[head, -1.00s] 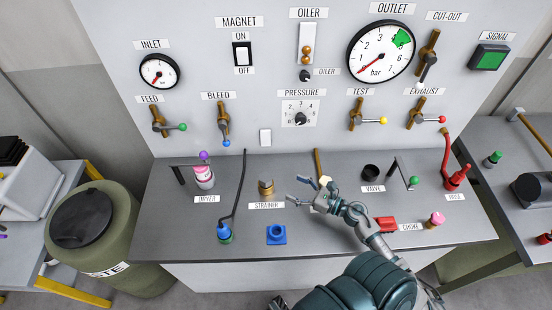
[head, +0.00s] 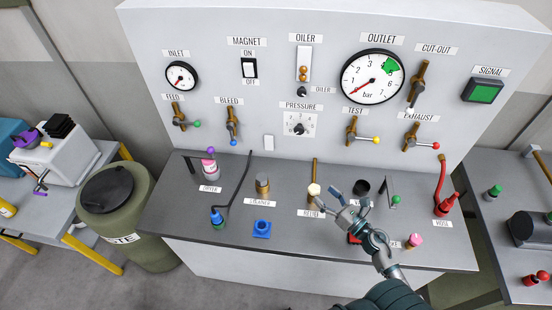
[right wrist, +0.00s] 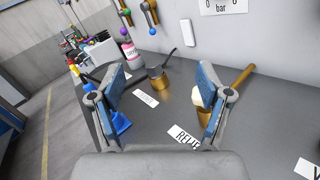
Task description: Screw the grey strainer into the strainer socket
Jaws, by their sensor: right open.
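The brass strainer socket (head: 262,185) stands upright on the grey bench behind its STRAINER label. It also shows between my fingers in the right wrist view (right wrist: 158,80), some distance beyond them. Its top looks grey, but I cannot tell whether that is the grey strainer or the socket's opening. I cannot make out a separate grey strainer elsewhere. My right gripper (head: 341,197) is open and empty above the bench, right of the socket, near the RELIEF label. Its two blue-padded fingers (right wrist: 160,76) are spread wide in the right wrist view. My left gripper is not in view.
The white-topped relief fitting (head: 314,190) stands close to my right fingers. A blue fitting (head: 217,219) with a dark rod and the pink dryer (head: 210,170) stand to the left. The control panel (head: 280,95) rises behind.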

